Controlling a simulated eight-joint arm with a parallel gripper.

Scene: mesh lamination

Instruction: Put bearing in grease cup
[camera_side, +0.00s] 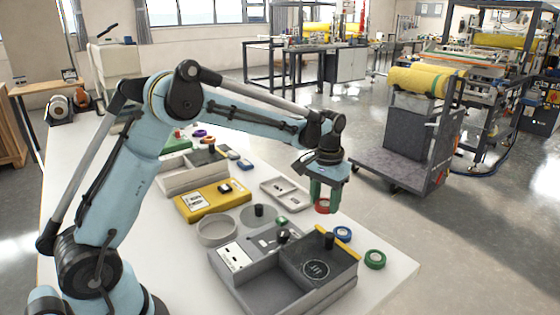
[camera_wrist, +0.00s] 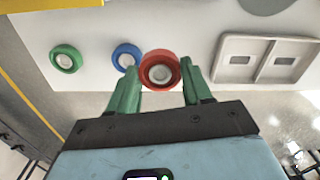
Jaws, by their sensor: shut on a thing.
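My gripper (camera_side: 325,193) has green fingers and is shut on a red ring-shaped bearing (camera_side: 322,207), near the table's right edge. In the wrist view the red bearing (camera_wrist: 147,70) sits between the fingertips (camera_wrist: 160,84). Its height above the table is hard to tell. A round, shallow grey cup (camera_side: 217,231), which looks like the grease cup, stands open on the table to the left of my gripper. A grey disc with a black knob (camera_side: 258,211) lies beside it, perhaps its lid. The cup itself is not in the wrist view.
A blue ring (camera_side: 343,233) and a green ring (camera_side: 375,259) lie near the right edge. A grey two-pocket tray (camera_side: 285,184) lies behind my gripper. A large grey divided box (camera_side: 255,283) stands in front, and a yellow box (camera_side: 212,206) stands farther left.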

